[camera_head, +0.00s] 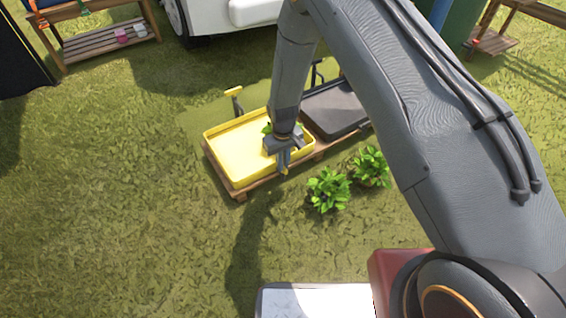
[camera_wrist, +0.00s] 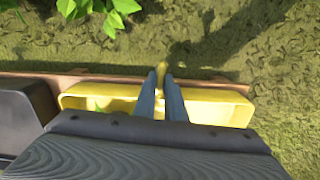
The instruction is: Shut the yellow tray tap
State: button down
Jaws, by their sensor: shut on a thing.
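The yellow tray (camera_head: 225,155) sits on a low wooden pallet on the grass; its rim also shows in the wrist view (camera_wrist: 80,100). My gripper (camera_head: 284,168) is at the tray's near side, fingers pointing down. In the wrist view my gripper (camera_wrist: 161,75) has its fingers close together around a small yellow piece (camera_wrist: 161,68) just beyond the pallet edge. This looks like the yellow tray tap; most of it is hidden by the fingers, so its handle angle cannot be told. A post with a yellow top (camera_head: 234,92) stands behind the tray.
A black tray (camera_head: 335,112) stands right of the yellow one and shows at the left in the wrist view (camera_wrist: 20,115). Two leafy plants (camera_head: 328,190) (camera_head: 371,166) grow close in front of the pallet (camera_head: 240,192). Grass to the left is clear.

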jog(key=m+p, duration=0.2)
jog(key=m, duration=0.2)
jog(key=shift+r+p, duration=0.1)
jog(key=shift+p, duration=0.25)
jog(key=m+p, duration=0.2)
jog(key=m, duration=0.2)
jog(key=shift+m, duration=0.3)
jog(key=m+p, duration=0.1)
jog(key=m, duration=0.3)
jog(key=shift+m, duration=0.3)
jog(key=shift+m+p, duration=0.7)
jog(key=shift+m, duration=1.1)
jog(key=c, duration=1.8)
grip_release()
